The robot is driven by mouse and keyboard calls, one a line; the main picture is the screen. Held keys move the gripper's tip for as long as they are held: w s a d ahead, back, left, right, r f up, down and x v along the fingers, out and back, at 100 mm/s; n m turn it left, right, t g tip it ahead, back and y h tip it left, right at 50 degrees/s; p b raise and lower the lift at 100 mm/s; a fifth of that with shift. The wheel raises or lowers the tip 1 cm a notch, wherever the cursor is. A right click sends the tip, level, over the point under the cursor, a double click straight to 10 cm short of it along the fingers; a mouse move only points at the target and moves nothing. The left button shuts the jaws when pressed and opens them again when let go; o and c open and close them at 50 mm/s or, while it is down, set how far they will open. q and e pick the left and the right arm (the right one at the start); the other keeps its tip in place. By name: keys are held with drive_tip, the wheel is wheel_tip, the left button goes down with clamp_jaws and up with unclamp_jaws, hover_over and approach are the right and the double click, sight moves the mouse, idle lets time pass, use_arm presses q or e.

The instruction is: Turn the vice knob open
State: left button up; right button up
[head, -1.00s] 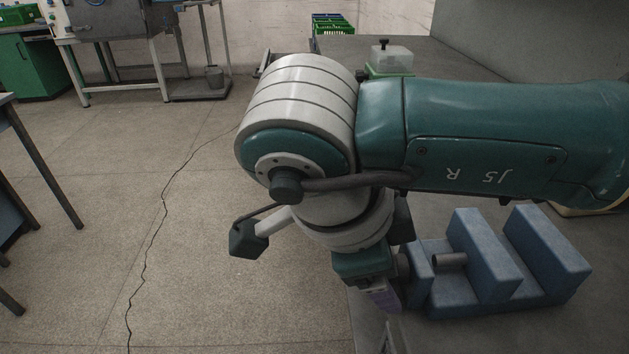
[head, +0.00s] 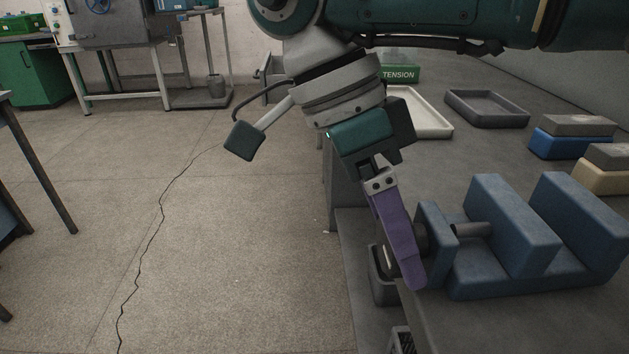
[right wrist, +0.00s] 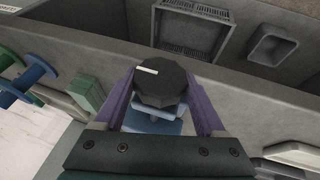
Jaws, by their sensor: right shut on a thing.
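The blue vice (head: 511,227) sits at the front edge of the bench, with a grey screw bar between its blocks. Its dark knob (head: 422,238) is on the left end, mostly hidden by a finger. In the right wrist view the knob (right wrist: 162,88) is black and faceted, with a white mark pointing left and slightly up. My right gripper (head: 408,262) comes down from above with purple fingers. In the right wrist view it (right wrist: 160,84) is shut on the knob, one finger on each side. My left gripper is not in view.
A cream tray (head: 446,131) and a grey tray (head: 519,118) lie behind the vice. Blue and tan blocks with grey tops (head: 574,147) stand at the back right. A grey bin (head: 381,288) hangs below the bench edge. Open floor lies left.

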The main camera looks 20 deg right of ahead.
drive_tip(key=o, duration=1.3)
drive_tip(key=p+v, duration=0.1)
drive_tip(key=v, duration=0.9)
